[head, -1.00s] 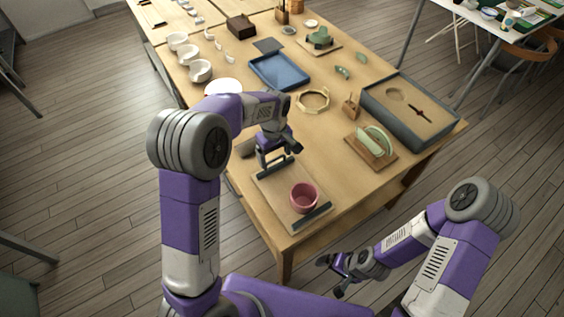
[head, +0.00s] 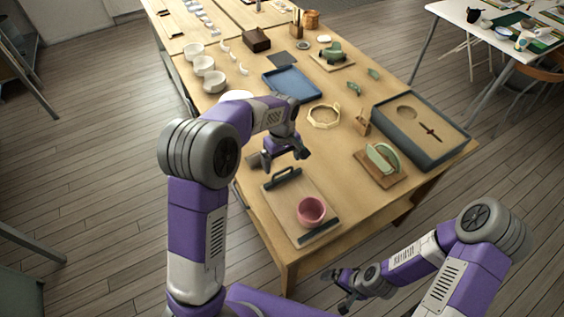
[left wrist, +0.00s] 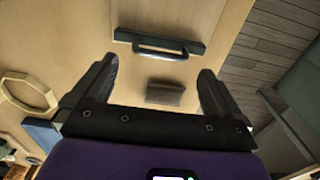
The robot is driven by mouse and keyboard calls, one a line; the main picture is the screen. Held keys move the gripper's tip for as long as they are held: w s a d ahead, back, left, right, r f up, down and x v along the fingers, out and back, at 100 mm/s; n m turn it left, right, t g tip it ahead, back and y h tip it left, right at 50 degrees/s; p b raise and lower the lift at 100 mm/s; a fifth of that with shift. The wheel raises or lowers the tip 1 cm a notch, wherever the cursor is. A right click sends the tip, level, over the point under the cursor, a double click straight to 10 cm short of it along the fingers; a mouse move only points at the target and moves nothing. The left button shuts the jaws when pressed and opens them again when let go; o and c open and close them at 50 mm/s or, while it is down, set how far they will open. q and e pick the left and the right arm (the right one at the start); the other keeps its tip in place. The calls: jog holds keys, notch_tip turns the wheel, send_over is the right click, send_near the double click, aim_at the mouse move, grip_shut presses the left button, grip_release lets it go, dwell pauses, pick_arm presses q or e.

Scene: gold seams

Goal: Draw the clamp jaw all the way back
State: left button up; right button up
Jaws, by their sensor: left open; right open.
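The clamp is a wooden board (head: 286,206) with a dark jaw bar (head: 283,178) and handle at its far end, and a dark fixed bar (head: 320,232) at its near end. A pink bowl (head: 311,211) stands by the fixed bar, clear of the jaw. The jaw also shows in the left wrist view (left wrist: 190,47), its handle facing my gripper. My left gripper (head: 285,157) is open and empty, just beyond the handle and apart from it; its fingers (left wrist: 157,85) show in the wrist view. My right gripper (head: 345,284) is open and empty, off the table's near side.
A small dark block (left wrist: 164,93) lies on the table beneath my left gripper. A wooden octagonal ring (head: 324,116), a blue tray (head: 291,84), a green piece on a wooden stand (head: 381,163) and a dark-rimmed tray (head: 424,133) stand beyond and to the right.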

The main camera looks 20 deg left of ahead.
pick_arm(q)
notch_tip(320, 180, up, 5)
jog(key=shift+r+p, duration=0.1)
jog(key=shift+p, duration=0.4)
